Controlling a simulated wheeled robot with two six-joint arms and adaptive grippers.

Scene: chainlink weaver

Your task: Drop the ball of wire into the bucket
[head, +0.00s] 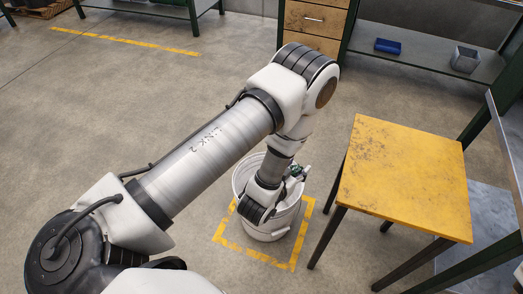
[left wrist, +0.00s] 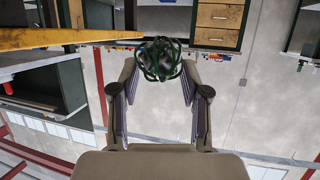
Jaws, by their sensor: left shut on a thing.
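The ball of wire, a dark green tangle, sits between the fingertips of my left gripper (left wrist: 160,72) in the left wrist view (left wrist: 160,58). My left gripper is shut on it. In the head view the gripper (head: 291,181) and a bit of the green ball (head: 297,171) show over the right part of the bucket. The pale bucket (head: 268,226) stands upright on the floor inside a yellow taped square. My forearm and wrist hide much of its opening. I cannot tell the ball's exact height over the rim. My right gripper is not in view.
A yellow-topped table (head: 405,180) with dark legs stands just right of the bucket. A wooden drawer unit (head: 313,22) and a grey shelf with a blue bin (head: 388,46) and a grey bin (head: 465,59) are behind. The floor left of the bucket is clear.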

